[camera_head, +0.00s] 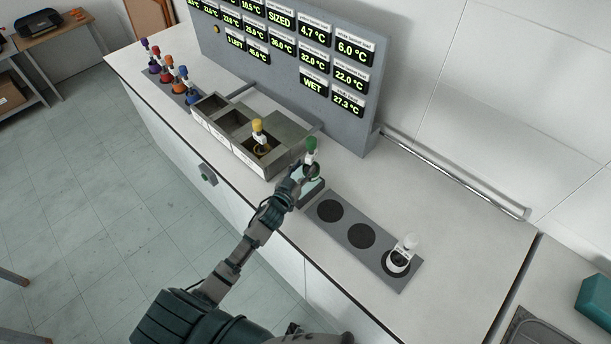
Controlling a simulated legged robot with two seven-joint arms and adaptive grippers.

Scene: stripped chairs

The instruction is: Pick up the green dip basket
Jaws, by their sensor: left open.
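My right gripper is not in view.
A yellow-knobbed basket (258,127) stands in the metal bath (284,159). Several coloured baskets (170,70) stand in a rack at the far left. A grey plate (347,222) with dark round spots holds a white-capped beaker (399,258). A display panel (290,60) stands behind.

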